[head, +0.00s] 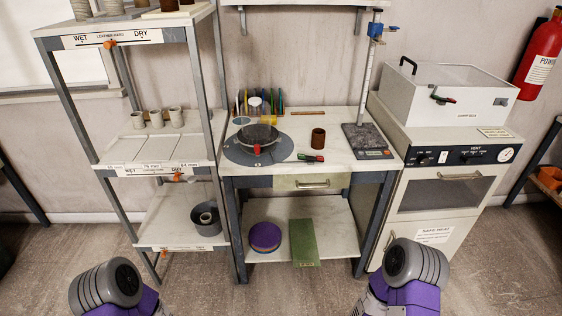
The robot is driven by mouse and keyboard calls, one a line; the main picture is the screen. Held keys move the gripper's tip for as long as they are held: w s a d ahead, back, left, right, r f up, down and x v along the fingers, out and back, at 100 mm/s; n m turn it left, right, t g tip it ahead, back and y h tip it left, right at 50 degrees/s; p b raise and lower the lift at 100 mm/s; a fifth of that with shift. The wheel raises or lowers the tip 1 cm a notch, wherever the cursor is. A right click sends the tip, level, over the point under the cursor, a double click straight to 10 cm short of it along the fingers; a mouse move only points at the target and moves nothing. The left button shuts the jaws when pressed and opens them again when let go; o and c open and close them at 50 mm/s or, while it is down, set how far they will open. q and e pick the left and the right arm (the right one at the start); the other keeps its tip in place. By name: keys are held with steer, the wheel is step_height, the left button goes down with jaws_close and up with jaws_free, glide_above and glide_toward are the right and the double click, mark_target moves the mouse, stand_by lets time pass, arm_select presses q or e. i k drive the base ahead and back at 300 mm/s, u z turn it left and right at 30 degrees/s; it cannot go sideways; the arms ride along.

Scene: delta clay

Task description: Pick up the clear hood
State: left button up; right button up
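A translucent grey, rounded thing with a red knob (257,138) sits on a round grey mat (236,151) on the left part of the worktable. It looks like the clear hood, but it is small here and I cannot make out what is under it. Only rounded grey and purple links of my two arms show at the bottom left and bottom right. Neither gripper is in the picture, and nothing of mine touches the hood.
The worktable (345,160) also holds a brown cup (318,138), a red-and-green tool (311,158) and a stand with a tall post (367,140). A shelf rack (150,150) stands left, a white cabinet (440,185) right. Open floor lies in front.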

mark_target(255, 114)
steer(key=u, duration=0.25)
steer(key=k, duration=0.3)
steer(key=u, duration=1.35)
steer(key=i, duration=0.3)
steer(key=z, duration=1.15)
steer(key=i, duration=1.2)
steer(key=z, duration=1.2)
